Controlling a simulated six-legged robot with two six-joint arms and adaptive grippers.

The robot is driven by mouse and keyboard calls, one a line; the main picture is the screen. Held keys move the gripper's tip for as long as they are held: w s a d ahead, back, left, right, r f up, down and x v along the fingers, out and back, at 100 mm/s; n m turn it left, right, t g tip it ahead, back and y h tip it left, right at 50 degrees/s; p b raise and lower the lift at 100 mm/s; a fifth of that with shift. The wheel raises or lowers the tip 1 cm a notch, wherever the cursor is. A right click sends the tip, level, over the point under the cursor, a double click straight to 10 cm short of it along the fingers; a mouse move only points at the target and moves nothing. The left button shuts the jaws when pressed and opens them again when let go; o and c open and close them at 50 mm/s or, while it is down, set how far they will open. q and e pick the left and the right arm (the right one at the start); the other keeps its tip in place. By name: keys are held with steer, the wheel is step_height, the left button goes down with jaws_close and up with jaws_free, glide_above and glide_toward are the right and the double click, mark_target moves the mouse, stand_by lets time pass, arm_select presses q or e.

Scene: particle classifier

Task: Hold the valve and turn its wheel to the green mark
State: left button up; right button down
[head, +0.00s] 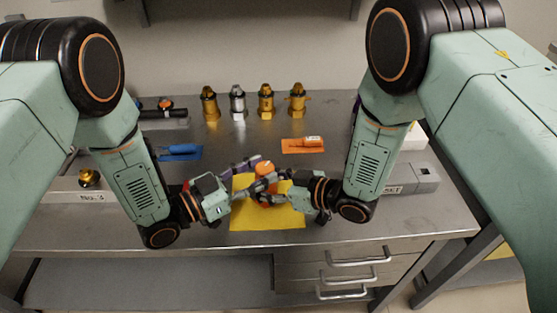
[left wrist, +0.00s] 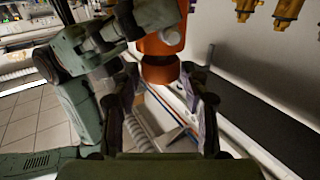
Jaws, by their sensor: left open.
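An orange valve (head: 265,168) is above the yellow mat (head: 244,221) in the head view, partly hidden by both grippers. In the left wrist view the orange valve (left wrist: 160,70) shows as stacked rounded parts just beyond my left fingertips. My left gripper (head: 256,188) reaches it from the left; its fingers (left wrist: 171,100) are spread, with a gap between them. My right gripper (head: 278,178) comes in from the right and overlaps the valve; I cannot tell whether its fingers are closed on it. I cannot make out the green mark.
Several gold and silver fittings (head: 238,102) stand along the back of the metal table (head: 330,225). A blue tool mat (head: 180,153) and an orange one (head: 302,145) lie behind the arms. A grey box (head: 421,178) stands right; a No.3 holder (head: 92,197) stands left.

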arm_select(q)
steer(key=shift+x, duration=2.8)
jaws_close()
